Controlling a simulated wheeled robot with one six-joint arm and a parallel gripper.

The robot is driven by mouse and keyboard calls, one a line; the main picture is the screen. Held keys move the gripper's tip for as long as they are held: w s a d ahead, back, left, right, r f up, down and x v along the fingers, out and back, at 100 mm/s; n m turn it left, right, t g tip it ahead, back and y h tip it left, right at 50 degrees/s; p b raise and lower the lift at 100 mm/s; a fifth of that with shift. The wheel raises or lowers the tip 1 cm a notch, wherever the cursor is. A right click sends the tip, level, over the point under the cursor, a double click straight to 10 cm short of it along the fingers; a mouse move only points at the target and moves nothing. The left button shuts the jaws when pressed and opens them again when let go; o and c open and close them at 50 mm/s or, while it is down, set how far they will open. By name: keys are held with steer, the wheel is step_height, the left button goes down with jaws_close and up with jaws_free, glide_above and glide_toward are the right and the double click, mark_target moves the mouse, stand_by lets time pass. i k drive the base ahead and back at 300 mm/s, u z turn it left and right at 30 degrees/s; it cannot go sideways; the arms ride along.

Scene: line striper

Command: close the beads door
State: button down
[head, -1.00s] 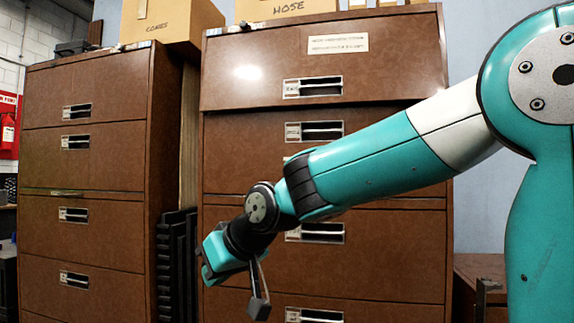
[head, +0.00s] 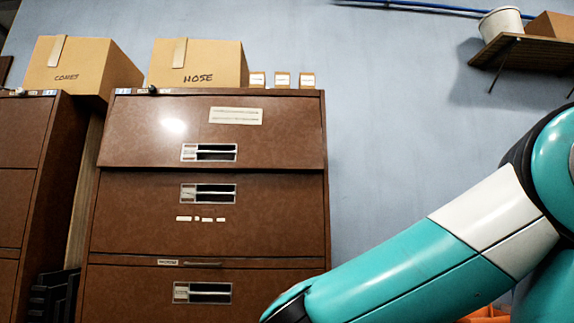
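A brown lateral file cabinet (head: 210,220) stands at the centre left in the head view. Its top door (head: 270,145) stands out at its lower edge, past the front below it, so it looks partly open. A pale label plate (head: 235,116) is on that door, with text too small to read, and a recessed handle (head: 209,152) sits below it. The second front (head: 280,205) looks flush and carries small white labels. I cannot read the word beads anywhere. My gripper is out of view; only my teal and white arm shows at the lower right.
Cardboard boxes marked HOSE (head: 198,64) and CONES (head: 80,66) sit on top of the cabinets. A second brown cabinet (head: 25,180) is at the left edge. A wall shelf (head: 525,48) holds a white bucket (head: 502,24). Bare wall lies right of the cabinet.

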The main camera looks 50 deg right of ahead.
mark_target(160, 132)
steer(key=z, duration=1.65)
steer(key=i, duration=1.1)
steer(key=u, duration=1.2)
